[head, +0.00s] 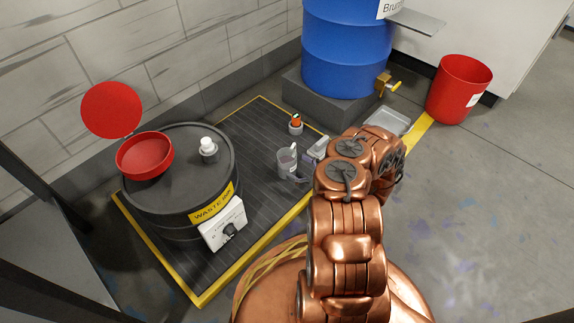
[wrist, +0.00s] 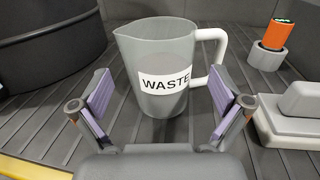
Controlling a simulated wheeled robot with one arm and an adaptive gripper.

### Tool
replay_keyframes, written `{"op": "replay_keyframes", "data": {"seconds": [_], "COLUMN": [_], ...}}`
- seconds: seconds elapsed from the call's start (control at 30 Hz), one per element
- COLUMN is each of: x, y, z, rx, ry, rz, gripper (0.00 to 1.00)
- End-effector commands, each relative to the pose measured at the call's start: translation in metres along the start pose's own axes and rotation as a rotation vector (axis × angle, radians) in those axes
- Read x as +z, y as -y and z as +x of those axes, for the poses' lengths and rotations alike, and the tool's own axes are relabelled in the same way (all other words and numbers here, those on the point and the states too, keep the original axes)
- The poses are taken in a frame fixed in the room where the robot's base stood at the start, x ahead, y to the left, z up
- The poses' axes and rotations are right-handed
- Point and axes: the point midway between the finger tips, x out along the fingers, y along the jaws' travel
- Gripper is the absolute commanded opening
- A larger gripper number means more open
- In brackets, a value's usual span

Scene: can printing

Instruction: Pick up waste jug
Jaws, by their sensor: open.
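The waste jug (wrist: 150,55) is a translucent grey pitcher with a white handle on its right and a white label reading WASTE. It stands upright on the dark ribbed mat, and in the head view the jug (head: 286,162) is right of the black drum. My gripper (wrist: 162,108) is open in the wrist view, with one purple-padded finger on each side of the jug's lower front. Whether the pads touch the jug cannot be told. In the head view my copper arm reaches toward the jug and the gripper (head: 303,180) shows only partly beside it.
A black waste drum (head: 182,200) with a red open funnel stands left of the jug. An orange-topped item (head: 296,124) and a pale grey device (head: 318,148) are close behind and right. A blue barrel (head: 345,50) and red bin (head: 459,88) stand farther back. Floor at right is clear.

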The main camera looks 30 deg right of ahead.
Motion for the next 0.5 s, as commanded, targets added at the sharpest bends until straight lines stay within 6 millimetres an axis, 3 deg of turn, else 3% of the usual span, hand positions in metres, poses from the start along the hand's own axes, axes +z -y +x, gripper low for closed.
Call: {"op": "replay_keyframes", "data": {"seconds": [0.5], "x": [-0.001], "y": [0.002], "z": [0.049], "rx": [0.002], "ry": [0.002], "rz": [0.001], "gripper": [1.0]}}
